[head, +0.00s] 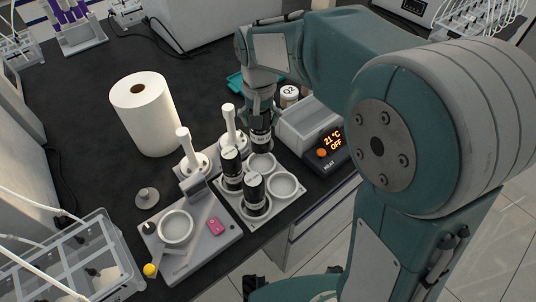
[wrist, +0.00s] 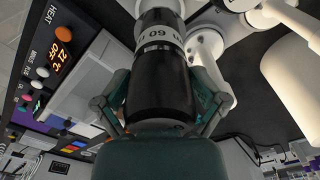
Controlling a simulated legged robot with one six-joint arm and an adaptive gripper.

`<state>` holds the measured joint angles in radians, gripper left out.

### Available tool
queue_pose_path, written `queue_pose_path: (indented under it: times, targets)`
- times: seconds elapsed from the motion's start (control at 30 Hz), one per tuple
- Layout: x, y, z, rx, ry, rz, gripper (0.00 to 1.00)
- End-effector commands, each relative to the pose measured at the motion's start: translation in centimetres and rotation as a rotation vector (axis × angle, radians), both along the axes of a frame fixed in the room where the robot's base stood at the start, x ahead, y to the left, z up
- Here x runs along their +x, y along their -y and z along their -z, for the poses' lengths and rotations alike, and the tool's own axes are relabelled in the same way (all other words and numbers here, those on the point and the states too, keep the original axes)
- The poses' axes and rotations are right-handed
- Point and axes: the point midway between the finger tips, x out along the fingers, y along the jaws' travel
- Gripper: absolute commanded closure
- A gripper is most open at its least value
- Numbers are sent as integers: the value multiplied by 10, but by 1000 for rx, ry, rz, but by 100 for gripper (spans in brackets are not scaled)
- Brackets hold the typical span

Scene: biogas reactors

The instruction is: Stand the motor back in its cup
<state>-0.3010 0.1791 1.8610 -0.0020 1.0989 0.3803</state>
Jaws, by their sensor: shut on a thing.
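My gripper (head: 260,118) points down and is shut on a black motor (head: 260,139) with a pale label band. In the wrist view the motor (wrist: 161,85) fills the middle, between my two teal fingers. In the head view it looks upright, at the back of a pale tray (head: 285,212) with round cups. An empty cup (head: 261,164) lies just in front of and below it; I cannot tell whether the motor's lower end touches anything. Another empty cup (head: 283,185) is at the right. Two more black motors (head: 231,168) (head: 255,192) stand in the left and front cups.
A heater unit (head: 309,132) with an orange display stands close on the right. White upright-handled pieces (head: 229,123) (head: 188,150) are close on the left, with a paper roll (head: 146,112) beyond. A grey station (head: 195,235) with a pink switch sits in front left. The table edge is near.

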Motion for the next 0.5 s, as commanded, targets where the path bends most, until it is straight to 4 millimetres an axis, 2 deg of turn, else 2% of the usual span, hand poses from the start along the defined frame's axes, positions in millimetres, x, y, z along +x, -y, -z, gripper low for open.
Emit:
queue_pose_path:
  times: [0.03,0.2,0.37,0.5]
  targets:
    - [-1,1,12,-2,-5,0,74]
    - [0,3,41,2,-3,-1,74]
    - [0,5,52,4,-1,0,74]
    - [-1,5,71,2,-5,0,74]
